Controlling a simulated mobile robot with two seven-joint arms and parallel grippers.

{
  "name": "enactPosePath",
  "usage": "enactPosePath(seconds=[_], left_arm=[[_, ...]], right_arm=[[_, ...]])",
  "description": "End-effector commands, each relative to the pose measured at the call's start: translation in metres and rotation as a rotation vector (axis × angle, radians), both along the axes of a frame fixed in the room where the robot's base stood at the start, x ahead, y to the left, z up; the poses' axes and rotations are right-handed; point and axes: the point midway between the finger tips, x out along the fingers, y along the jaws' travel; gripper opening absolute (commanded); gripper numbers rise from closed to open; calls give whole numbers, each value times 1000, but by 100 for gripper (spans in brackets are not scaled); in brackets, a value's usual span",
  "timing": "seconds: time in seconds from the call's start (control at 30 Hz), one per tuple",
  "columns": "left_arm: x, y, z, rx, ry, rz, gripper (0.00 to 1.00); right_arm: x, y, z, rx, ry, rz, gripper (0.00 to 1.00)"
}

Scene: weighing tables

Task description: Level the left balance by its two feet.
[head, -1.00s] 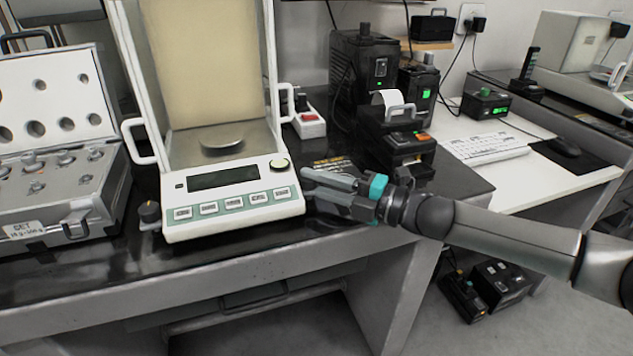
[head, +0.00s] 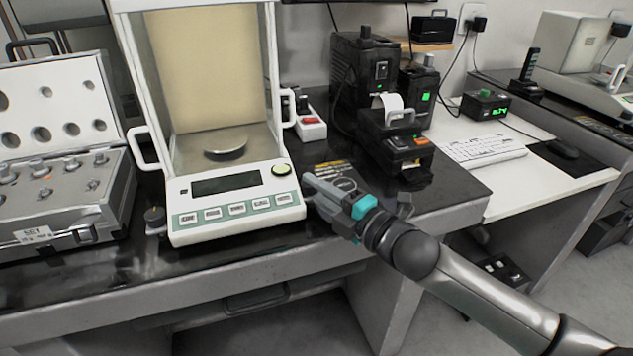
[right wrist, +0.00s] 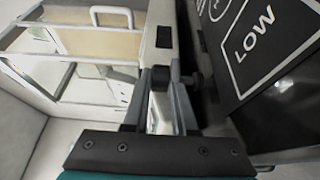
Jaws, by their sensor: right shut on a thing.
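The left balance (head: 235,205) is a white instrument with a glass chamber, a pan and a dark display. A round yellowish level (head: 281,170) sits at its front right corner; its bubble is too small to read. The left foot's dark knob (head: 154,215) stands free beside the front left corner. My right gripper (head: 311,186) is at the front right corner. In the right wrist view its fingers (right wrist: 168,95) are shut on the right foot's dark knob (right wrist: 188,77), which they partly hide. In the head view the gripper hides that foot. My left gripper is not in view.
A silver weight case (head: 60,210) stands open at the left. A black card (head: 333,168) lies beside the gripper; its "LOW" print (right wrist: 254,34) shows in the wrist view. A black printer (head: 397,140) and a red-switch box (head: 313,130) stand behind. The table's front edge is close.

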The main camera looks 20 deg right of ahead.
Motion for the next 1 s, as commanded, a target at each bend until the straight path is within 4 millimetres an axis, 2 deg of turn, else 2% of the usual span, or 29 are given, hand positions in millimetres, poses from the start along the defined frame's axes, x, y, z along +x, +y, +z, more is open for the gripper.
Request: enactPosePath(seconds=[0.2, 0.43, 0.63, 1.0], left_arm=[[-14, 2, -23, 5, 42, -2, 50], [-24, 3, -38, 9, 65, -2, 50], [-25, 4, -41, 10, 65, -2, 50], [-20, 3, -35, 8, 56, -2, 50]], right_arm=[[-2, 4, 1, 8, 6, -143, 0], [-2, 6, -1, 7, 7, -291, 0], [-2, 8, -2, 5, 5, -398, 0], [-2, 9, -2, 1, 4, -520, 0]])
